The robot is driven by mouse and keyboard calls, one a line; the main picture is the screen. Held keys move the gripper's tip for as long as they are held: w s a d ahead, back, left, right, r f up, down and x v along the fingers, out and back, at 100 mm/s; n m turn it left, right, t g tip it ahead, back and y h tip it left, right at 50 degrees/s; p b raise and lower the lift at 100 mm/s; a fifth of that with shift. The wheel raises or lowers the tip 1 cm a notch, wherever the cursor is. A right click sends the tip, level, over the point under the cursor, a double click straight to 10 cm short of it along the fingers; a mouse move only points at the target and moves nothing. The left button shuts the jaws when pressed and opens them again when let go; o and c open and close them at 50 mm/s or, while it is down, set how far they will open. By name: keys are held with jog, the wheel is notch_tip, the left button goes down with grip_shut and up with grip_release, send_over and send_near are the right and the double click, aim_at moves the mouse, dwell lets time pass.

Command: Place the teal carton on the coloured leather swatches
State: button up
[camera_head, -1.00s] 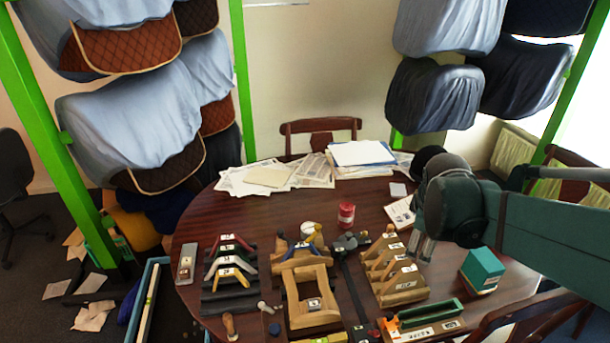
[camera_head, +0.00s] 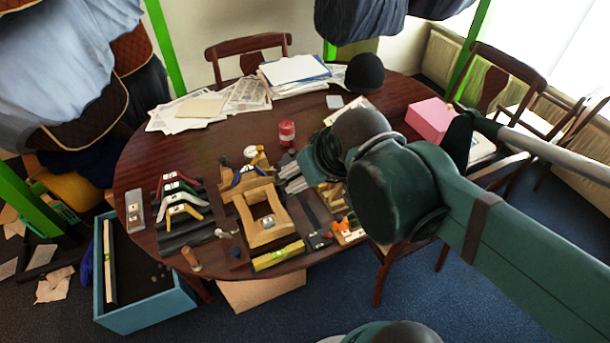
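The teal carton is not visible now; my arm covers the right part of the table, where it stood earlier. I cannot pick out the leather swatches for sure. My gripper (camera_head: 292,178) is over the middle of the table, its grey fingers pointing left beside the wooden frame. The fingers are small and partly overlap the clutter behind them, so their opening is unclear. I see nothing held between them.
Coloured V-shaped pieces (camera_head: 180,198) stand left of a wooden frame (camera_head: 275,238). A red tin (camera_head: 287,133), papers (camera_head: 180,113) and a black helmet (camera_head: 364,73) lie farther back. A pink box (camera_head: 430,118) is at right. A blue crate (camera_head: 150,310) stands on the floor.

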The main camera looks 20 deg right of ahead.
jog(key=shift+s+a+m, duration=0.5)
jog(key=shift+s+a, duration=0.05)
jog(key=shift+a, duration=0.3)
